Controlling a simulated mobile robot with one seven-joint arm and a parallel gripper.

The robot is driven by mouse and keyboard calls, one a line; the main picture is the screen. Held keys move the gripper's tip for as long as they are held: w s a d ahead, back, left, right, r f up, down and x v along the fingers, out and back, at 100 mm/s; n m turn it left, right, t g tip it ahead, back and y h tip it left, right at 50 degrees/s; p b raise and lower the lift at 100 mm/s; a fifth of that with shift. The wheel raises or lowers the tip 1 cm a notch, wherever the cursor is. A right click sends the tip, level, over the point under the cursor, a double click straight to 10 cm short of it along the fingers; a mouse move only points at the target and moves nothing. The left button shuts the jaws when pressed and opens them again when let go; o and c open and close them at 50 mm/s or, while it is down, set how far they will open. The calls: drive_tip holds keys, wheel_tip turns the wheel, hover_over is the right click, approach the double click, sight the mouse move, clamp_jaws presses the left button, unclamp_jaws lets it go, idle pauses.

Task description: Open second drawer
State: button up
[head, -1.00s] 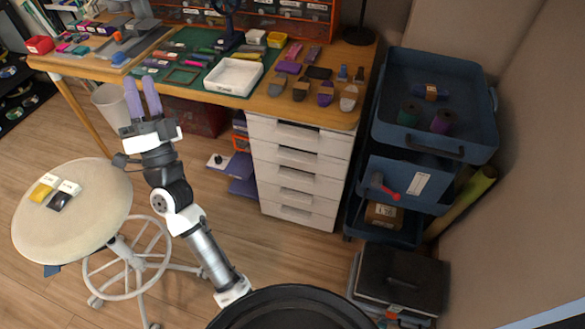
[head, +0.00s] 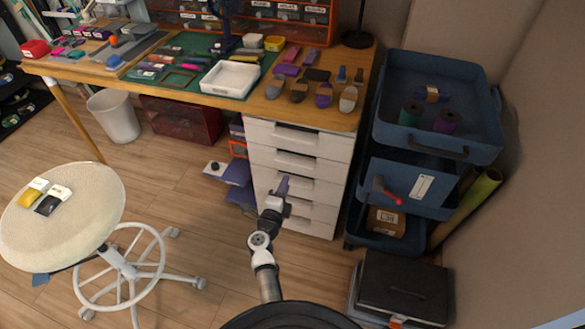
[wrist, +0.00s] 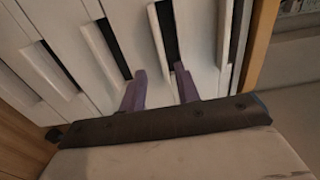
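A white drawer unit (head: 255,175) stands under the right end of the desk, with several stacked drawers that look shut. The second drawer (head: 297,162) is one below the top drawer (head: 300,136). My gripper (head: 283,184) is in front of the unit, around the middle drawers. In the wrist view my gripper (wrist: 160,73) has two purple fingers, spread apart and pointing at the drawer fronts. A dark handle slot (wrist: 168,32) lies just beyond the fingertips, close to the right finger. I see nothing held between them. Whether the fingertips touch the front is unclear.
The wooden desk (head: 190,95) extends over the unit. A blue trolley (head: 436,150) stands to its right, with a dark case (head: 405,285) in front. A round stool (head: 85,215) is at the left. Purple items (head: 238,172) lie left of the unit.

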sight(292, 168)
drive_tip(key=b+x, duration=0.1)
drive_tip(key=x, duration=0.7)
drive_tip(key=shift+w, duration=0.4)
clamp_jaws()
